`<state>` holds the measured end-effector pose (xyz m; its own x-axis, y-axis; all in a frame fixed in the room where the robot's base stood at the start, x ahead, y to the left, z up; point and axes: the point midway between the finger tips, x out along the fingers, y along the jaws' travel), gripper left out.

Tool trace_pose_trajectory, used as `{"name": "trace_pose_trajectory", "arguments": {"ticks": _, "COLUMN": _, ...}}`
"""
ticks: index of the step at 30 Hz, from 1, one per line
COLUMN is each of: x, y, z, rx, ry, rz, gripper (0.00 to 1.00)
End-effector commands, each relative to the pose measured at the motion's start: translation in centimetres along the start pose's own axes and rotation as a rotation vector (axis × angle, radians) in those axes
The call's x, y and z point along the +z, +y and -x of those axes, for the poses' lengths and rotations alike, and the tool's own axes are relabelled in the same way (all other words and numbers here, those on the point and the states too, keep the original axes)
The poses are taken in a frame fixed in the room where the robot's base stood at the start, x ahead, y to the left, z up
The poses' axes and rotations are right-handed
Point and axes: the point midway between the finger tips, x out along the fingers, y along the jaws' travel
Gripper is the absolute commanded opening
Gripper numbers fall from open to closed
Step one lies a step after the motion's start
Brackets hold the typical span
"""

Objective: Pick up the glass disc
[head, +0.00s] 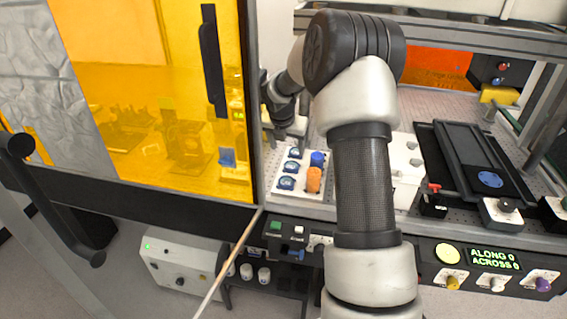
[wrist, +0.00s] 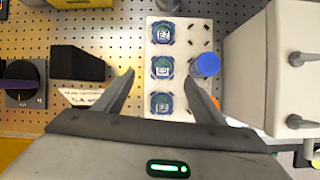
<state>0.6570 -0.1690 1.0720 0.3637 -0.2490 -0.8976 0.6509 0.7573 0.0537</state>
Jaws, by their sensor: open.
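A white tray (head: 303,186) holds a column of three round, dark-blue-rimmed discs with pale label squares, which look like glass discs: the far disc (head: 295,153), the middle disc (head: 291,167) and the near disc (head: 286,183). In the wrist view they are the top disc (wrist: 163,33), the middle disc (wrist: 163,68) and the bottom disc (wrist: 162,103). My gripper (wrist: 160,76) is open and empty, its fingers either side of the column, over the tray. I cannot tell its height. Another blue disc (head: 490,179) lies on a black slide stage at the right.
A blue-capped item (wrist: 207,64) and an orange item (head: 314,179) stand on the tray, right of the discs. A white block (wrist: 270,60) is close on the right in the wrist view. A black block (wrist: 78,64) sits left on the perforated board. The amber door (head: 160,90) borders the left.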

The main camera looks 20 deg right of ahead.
Motion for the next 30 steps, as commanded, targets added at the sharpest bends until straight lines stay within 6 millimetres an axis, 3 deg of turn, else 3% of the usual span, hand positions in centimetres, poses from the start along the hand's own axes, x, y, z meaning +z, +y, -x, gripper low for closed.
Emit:
{"name": "trace_pose_trajectory", "arguments": {"ticks": 1, "x": -0.2, "y": -0.4, "z": -1.2, "rx": -0.004, "ry": 0.017, "rz": 0.046, "gripper": 0.64}}
{"name": "trace_pose_trajectory", "arguments": {"ticks": 6, "x": -0.8, "y": -0.4, "z": -3.1, "rx": -0.003, "ry": 0.037, "rz": 0.131, "gripper": 0.64}}
{"name": "trace_pose_trajectory", "arguments": {"ticks": 21, "x": -0.7, "y": -0.7, "z": -9.3, "rx": -0.003, "ry": 0.036, "rz": 0.129, "gripper": 0.64}}
{"name": "trace_pose_trajectory", "arguments": {"ticks": 30, "x": -0.7, "y": -0.7, "z": -9.9, "rx": -0.002, "ry": 0.035, "rz": 0.129, "gripper": 0.64}}
